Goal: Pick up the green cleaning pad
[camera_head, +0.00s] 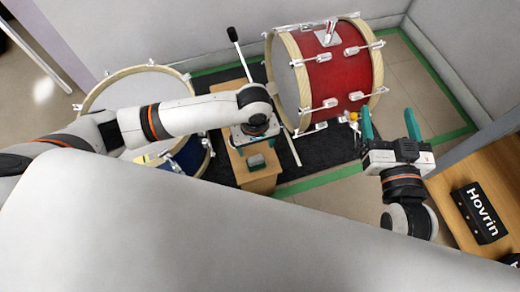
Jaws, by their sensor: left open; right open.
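A small grey-green pad (256,162) lies on top of a narrow wooden stand (262,184) near the middle of the view; I take it for the green cleaning pad. My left gripper (254,140) points down just above and behind the pad in the picture. It is open, but its fingertips are hard to make out, and I cannot tell whether they touch anything. My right gripper (389,122) is open and empty at the right, its two teal fingers spread wide and pointing away from me, in front of the red drum.
A red drum (343,80) lies on its side on a black mat (320,150) bordered by green tape. A blue drum (188,155) stands at left, partly behind my arm. A black Hovrin box (480,212) sits on a wooden table (445,190) at right. A dark-handled lever rises behind the stand.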

